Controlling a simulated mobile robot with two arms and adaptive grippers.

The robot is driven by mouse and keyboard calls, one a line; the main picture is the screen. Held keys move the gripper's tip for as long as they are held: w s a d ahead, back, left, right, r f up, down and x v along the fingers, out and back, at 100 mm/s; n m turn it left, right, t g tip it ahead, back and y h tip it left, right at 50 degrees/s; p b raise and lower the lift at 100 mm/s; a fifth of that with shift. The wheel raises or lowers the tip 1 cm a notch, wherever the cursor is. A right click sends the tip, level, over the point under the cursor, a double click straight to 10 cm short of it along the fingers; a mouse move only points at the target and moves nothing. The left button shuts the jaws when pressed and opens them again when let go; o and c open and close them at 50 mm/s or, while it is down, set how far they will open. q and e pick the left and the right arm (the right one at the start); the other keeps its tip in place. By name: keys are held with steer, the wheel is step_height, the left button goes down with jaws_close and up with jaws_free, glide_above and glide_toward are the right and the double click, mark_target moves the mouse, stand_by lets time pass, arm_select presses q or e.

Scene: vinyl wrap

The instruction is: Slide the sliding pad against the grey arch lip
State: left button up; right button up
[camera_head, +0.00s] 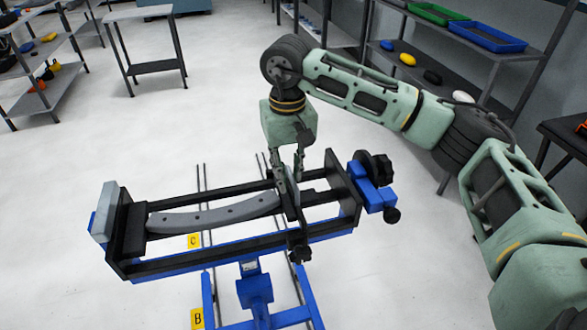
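A long, curved grey arch (214,216) lies in a black and blue frame on a blue stand. The sliding pad seems to be the dark upright carriage piece (297,242) across the frame's rails at the arch's right end. My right gripper (287,178) points down at the top of this piece. Its fingers are around or against the upper part; the contact is too small to make out. I cannot tell whether the pad touches the arch lip. My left gripper is not in view.
The frame has a grey block (103,211) at its left end and a blue clamp with black knobs (375,190) at its right. Shelves with trays (487,37) stand behind. The pale floor (70,240) around the stand is mostly clear.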

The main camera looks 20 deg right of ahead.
mark_target(288, 193)
steer(key=shift+o, duration=0.8)
steer(key=shift+a, duration=0.2)
steer(key=shift+d, duration=0.15)
steer(key=shift+r, duration=0.15)
step_height(288, 193, up, 12)
steer(key=shift+f, duration=0.2)
